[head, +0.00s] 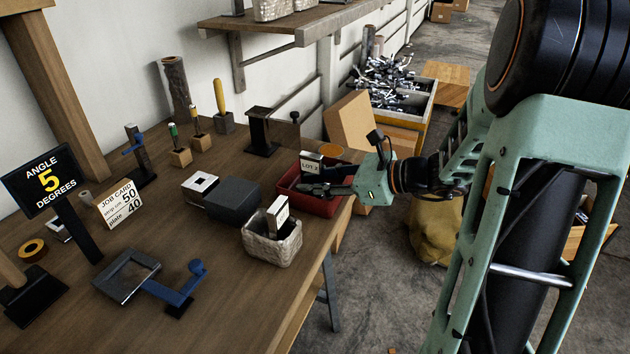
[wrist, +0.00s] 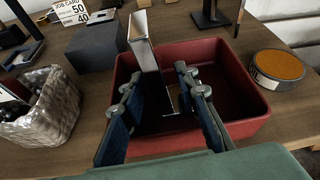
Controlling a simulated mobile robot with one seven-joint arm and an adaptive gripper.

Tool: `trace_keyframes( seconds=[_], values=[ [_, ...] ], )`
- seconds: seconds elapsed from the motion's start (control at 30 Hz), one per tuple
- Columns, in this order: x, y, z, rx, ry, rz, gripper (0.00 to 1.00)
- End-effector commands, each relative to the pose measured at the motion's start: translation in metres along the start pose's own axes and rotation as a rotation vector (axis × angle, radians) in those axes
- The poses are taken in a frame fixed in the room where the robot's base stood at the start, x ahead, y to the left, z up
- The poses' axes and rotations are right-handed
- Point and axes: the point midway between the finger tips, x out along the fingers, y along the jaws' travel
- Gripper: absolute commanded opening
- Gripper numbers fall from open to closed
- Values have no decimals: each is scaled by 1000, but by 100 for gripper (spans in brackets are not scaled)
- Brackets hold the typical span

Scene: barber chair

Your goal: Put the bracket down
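My gripper (head: 318,187) reaches in from the right over the red bin (head: 288,190) at the table's right edge. In the wrist view my gripper (wrist: 157,76) has its two blue-padded fingers apart, pointing down into the red bin (wrist: 245,112). A small metal piece with pale edges (wrist: 169,100), perhaps the bracket, shows in the bin between the fingers. Its full shape is unclear, and I see no finger pressed on it. An upright "LOT 2" card (head: 312,160) stands at the bin; its pale edge-on plate (wrist: 142,42) rises beyond the fingers.
A grey woven basket (head: 272,248) with a card stands left of the bin. A dark grey block (head: 233,200) lies behind it. A round orange-topped disc (head: 331,150) sits beyond the bin. A blue clamp-like tool (head: 180,290) lies at the front left.

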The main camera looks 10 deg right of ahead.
Motion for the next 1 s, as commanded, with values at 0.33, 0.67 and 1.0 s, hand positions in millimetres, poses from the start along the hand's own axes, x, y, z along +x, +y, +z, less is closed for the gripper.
trace_keyframes(
  seconds=[0.33,0.67,1.0],
  values=[
    [-16,-2,4,-1,1,-3,29],
    [-86,-2,5,0,1,-4,29],
    [-121,0,3,0,1,0,29]
  ],
)
